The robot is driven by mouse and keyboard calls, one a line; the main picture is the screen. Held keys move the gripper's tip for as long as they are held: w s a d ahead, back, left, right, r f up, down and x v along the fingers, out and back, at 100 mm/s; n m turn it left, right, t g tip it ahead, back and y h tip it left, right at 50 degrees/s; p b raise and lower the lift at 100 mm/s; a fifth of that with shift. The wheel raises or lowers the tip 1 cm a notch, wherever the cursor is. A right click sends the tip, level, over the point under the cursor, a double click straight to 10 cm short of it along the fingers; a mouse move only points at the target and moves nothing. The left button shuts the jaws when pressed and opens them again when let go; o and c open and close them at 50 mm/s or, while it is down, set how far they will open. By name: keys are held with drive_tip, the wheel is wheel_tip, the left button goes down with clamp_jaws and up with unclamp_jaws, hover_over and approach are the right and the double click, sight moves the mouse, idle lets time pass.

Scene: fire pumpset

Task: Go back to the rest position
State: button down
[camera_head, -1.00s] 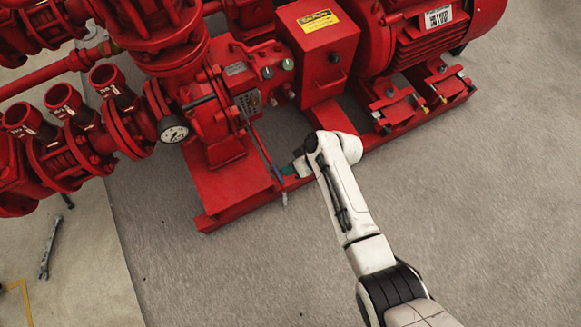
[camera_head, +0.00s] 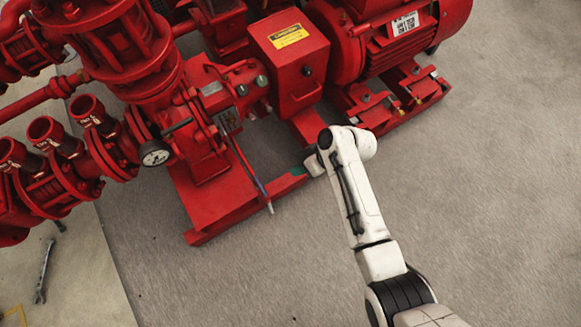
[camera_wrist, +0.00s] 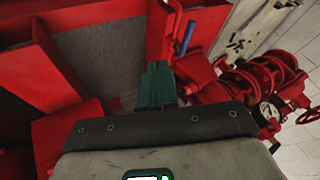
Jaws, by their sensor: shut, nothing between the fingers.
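My gripper (camera_wrist: 157,72) shows its green fingers together in the wrist view, with nothing between them. In the head view only a small green part of my gripper (camera_head: 297,171) shows, beside the white wrist of my arm. It is over or near the edge of the red pump base (camera_head: 205,212); the exact gap cannot be told. My white arm reaches up from the lower right. The red pump set (camera_head: 215,110) fills the upper left. A thin rod with a blue part (camera_head: 262,188) hangs down left of my gripper, and its blue part also shows in the wrist view (camera_wrist: 187,38).
A red box with a yellow label (camera_head: 290,65) and a red motor (camera_head: 385,40) stand just beyond my arm. Red pipes and a gauge (camera_head: 155,155) are at the left. A wrench (camera_head: 44,270) lies on the floor. The grey floor at the right is clear.

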drive_tip(key=shift+v, duration=1.05)
drive_tip(key=shift+s, duration=0.15)
drive_tip(key=s+d+r+m+t+h, duration=0.1)
drive_tip(key=s+d+r+m+h, duration=0.4)
drive_tip(key=s+d, duration=0.65)
drive_tip(key=s+d+r+m+h, duration=0.3)
drive_tip(key=s+d+r+m, duration=0.3)
drive_tip(key=s+d, duration=0.6)
wheel_tip(320, 180, up, 25)
drive_tip(key=d+n+p, duration=0.1)
drive_tip(key=p, duration=2.3)
drive_tip(key=shift+w+d, duration=0.15)
drive_tip(key=shift+w, duration=0.25)
drive_tip(key=shift+f, duration=0.1)
